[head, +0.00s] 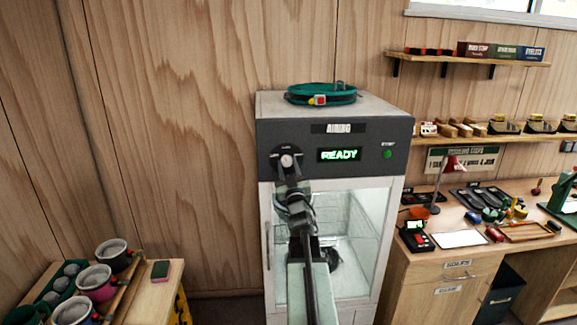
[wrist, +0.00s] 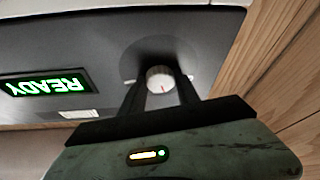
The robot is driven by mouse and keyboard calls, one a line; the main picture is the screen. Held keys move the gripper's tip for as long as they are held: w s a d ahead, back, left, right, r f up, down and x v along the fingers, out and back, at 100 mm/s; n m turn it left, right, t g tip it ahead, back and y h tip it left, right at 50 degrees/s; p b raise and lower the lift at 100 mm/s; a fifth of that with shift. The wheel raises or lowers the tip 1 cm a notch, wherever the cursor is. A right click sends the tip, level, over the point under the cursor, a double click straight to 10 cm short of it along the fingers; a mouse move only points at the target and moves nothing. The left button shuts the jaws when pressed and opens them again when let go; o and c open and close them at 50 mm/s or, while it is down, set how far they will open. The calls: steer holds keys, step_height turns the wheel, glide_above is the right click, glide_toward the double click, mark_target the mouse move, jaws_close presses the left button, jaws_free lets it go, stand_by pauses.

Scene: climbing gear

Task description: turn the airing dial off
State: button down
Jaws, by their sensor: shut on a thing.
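The airing dial (head: 287,160) is a round knob with a pale face on the dark front panel of the airing cabinet (head: 335,135), left of the green READY display (head: 339,154). In the wrist view the dial (wrist: 160,80) shows a white face with a small red mark, on a dark round plate. My gripper (head: 288,172) reaches up to the panel from below. In the wrist view my gripper's two dark fingers (wrist: 162,92) stand on either side of the dial, shut on it. The READY display (wrist: 46,84) appears upside down there.
A green button (head: 387,154) sits right of the display. A green coiled strap (head: 321,94) lies on the cabinet top. The cabinet's glass door (head: 358,230) is below, behind my arm. A workbench (head: 455,215) stands right, a low table with pots (head: 95,280) left.

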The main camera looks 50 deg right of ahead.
steer(key=n+y, duration=0.1)
steer(key=n, duration=0.1)
steer(key=n+y+p, duration=0.1)
steer(key=n, duration=0.2)
steer(key=n+y+p, duration=0.1)
steer(key=n, duration=0.1)
steer(key=shift+s+d+r+n+t, duration=0.2)
steer(key=shift+r+n+t, duration=0.05)
steer(key=shift+n+t, duration=0.15)
steer(key=n+y+p, duration=0.2)
steer(key=n, duration=0.1)
steer(key=shift+n, duration=0.3)
steer(key=shift+n+y+p, duration=0.5)
steer(key=shift+n, duration=0.4)
steer(key=c, duration=0.9)
jaws_free()
steer(key=shift+s, duration=0.1)
